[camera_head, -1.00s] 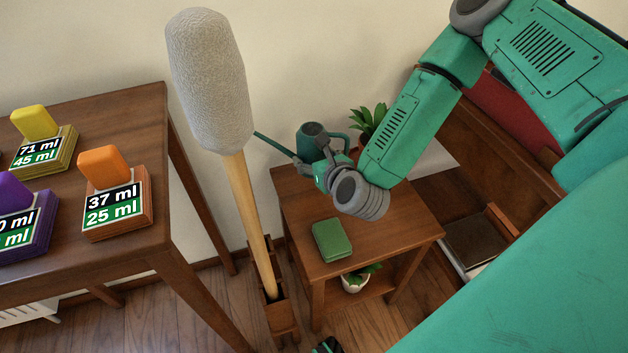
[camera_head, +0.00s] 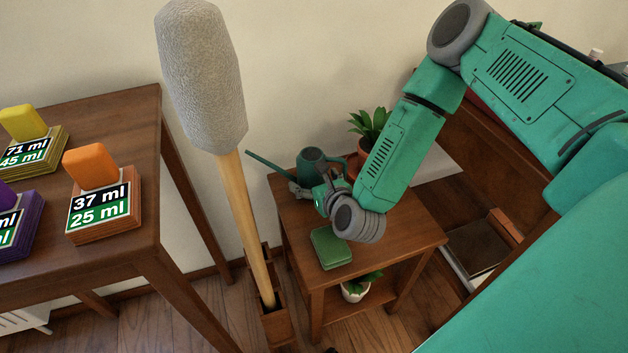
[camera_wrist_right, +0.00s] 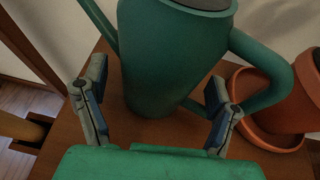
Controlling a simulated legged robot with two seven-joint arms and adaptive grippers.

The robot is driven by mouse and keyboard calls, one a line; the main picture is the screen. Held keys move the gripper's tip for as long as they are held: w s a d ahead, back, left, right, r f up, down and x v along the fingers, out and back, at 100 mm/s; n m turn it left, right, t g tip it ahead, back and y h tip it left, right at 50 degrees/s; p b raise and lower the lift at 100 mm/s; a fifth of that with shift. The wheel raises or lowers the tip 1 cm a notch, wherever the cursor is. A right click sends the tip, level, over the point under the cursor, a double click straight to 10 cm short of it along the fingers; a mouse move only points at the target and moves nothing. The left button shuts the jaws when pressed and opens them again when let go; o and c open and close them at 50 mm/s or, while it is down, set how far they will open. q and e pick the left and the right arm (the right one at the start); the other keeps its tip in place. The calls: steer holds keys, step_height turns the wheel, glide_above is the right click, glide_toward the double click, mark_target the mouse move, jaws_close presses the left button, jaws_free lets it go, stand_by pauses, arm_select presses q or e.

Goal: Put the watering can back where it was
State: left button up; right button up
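The dark green watering can (camera_head: 312,163) stands upright on the small wooden side table (camera_head: 400,235), near its back edge, its spout pointing left. It also fills the upper middle of the right wrist view (camera_wrist_right: 165,55), with its base on the wood and its handle on the right. My right gripper (camera_head: 314,191) is low in front of the can. In the right wrist view its fingers are spread either side of the can, with a gap at the left finger; I cannot tell whether the right finger touches it. My left gripper is not in view.
A potted plant (camera_head: 371,131) stands close right of the can, and a green block-like item (camera_head: 331,248) lies at the table's front left. A padded wooden pole (camera_head: 203,85) rises at left. The larger table (camera_head: 130,120) holds several labelled blocks.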

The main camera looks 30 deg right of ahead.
steer(key=shift+r, duration=0.15)
steer(key=p+v, duration=0.3)
steer(key=v, duration=0.9)
